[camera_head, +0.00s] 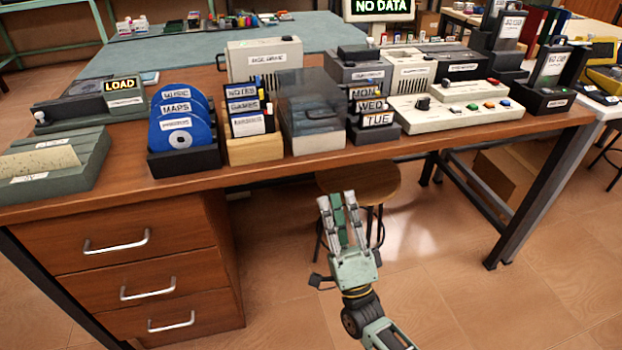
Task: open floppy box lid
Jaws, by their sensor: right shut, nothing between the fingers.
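A box with a smoky translucent lid (308,98), which looks like the floppy box, stands near the front edge of the wooden desk. The lid looks closed over its grey base (318,146); what is inside cannot be made out. My right gripper (338,200) is in front of the desk and below its top, over the floor and near the stool. Its fingers point up toward the box, apart from it. They are shut and hold nothing. My left gripper is not in view.
A wooden holder with labelled floppies (255,148) stands left of the box, beside a rack of blue discs (183,130). A black day-label holder (374,135) and a cream console (455,112) are to the right. A round stool (358,180) stands below the desk front.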

